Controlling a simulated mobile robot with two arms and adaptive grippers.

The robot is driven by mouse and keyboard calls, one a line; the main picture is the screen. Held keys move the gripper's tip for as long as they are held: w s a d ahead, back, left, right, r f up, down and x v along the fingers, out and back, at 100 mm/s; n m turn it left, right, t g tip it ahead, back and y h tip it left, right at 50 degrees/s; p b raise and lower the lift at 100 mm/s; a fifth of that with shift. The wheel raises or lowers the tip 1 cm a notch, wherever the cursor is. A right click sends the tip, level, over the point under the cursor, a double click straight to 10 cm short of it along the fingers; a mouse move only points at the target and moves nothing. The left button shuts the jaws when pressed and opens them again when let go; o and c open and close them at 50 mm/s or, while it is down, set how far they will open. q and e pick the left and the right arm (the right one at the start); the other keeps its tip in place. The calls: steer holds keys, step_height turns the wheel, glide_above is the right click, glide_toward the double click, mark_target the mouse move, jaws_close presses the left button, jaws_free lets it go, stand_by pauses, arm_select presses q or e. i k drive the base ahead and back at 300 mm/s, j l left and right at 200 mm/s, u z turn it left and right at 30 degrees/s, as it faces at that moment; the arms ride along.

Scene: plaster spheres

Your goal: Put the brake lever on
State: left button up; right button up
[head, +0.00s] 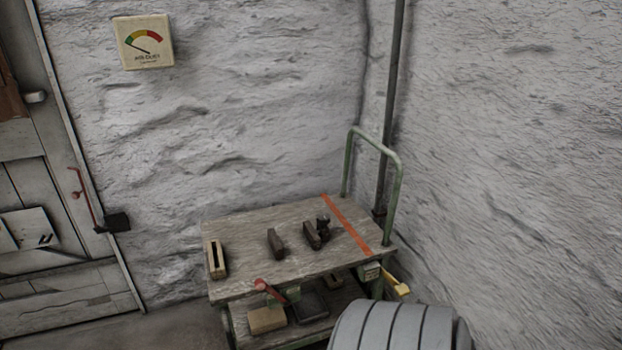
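A flatbed cart (240,222) with a worn wooden top and a green frame stands in the corner. A short lever with a red knob (261,285) sticks out at the cart's front edge, below the top board. Its dark red arm slants down to the right from the knob. I take it to be the brake lever; its pivot is hard to make out. Neither of my grippers is in view, and nothing is seen touching the lever.
Dark blocks (276,242) and a slotted wooden block (216,260) lie on the cart top. A tan block (267,320) lies on its lower shelf. A green handle (396,180) rises at right. A door with a red-handled latch (84,197) is at left.

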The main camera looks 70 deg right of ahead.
mark_target(259, 284)
steer(key=z, duration=1.85)
